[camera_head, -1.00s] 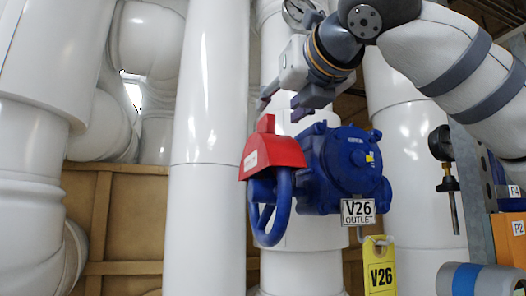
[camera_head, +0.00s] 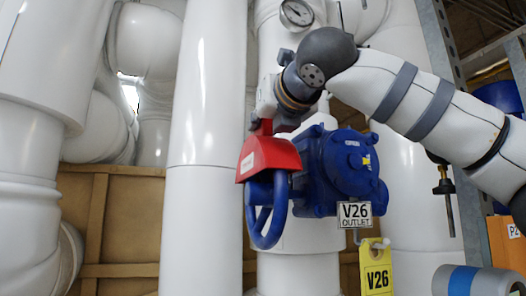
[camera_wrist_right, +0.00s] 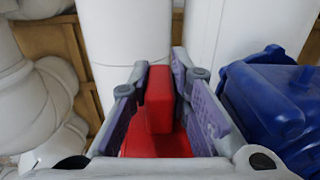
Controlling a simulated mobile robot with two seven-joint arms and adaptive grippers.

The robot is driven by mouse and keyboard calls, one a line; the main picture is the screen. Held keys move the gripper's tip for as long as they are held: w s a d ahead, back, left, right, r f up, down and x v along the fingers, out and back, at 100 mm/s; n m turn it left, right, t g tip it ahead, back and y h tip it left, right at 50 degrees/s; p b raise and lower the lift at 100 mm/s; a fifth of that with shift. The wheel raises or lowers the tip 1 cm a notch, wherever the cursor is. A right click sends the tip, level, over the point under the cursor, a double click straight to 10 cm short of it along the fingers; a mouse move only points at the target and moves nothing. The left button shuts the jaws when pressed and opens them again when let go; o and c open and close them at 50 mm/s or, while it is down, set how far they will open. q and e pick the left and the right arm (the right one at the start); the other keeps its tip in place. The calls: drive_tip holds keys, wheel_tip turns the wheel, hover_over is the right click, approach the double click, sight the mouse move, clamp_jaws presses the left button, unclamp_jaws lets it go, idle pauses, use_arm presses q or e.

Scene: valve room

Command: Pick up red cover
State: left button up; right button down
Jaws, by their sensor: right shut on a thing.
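The red cover (camera_head: 268,158) sits over the upper part of the blue handwheel (camera_head: 266,215) on the left side of the blue valve body (camera_head: 345,170). Its upright tab points up. My right gripper (camera_head: 262,122) is at the top of the cover, with its fingers around the tab. In the right wrist view, the red tab (camera_wrist_right: 159,98) stands between the two purple-padded fingers (camera_wrist_right: 160,100), and the gripper is shut on it. The lower part of the cover is partly hidden there by the gripper. My left gripper is in neither view.
A white plate reading V26 OUTLET (camera_head: 355,215) and a yellow V26 tag (camera_head: 377,272) hang by the valve. White pipes (camera_head: 205,150) stand close on the left and behind. A gauge (camera_head: 297,13) is above.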

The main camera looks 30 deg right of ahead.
wheel_tip(320, 180, up, 10)
drive_tip(key=shift+a+f, duration=0.1)
idle(0.6)
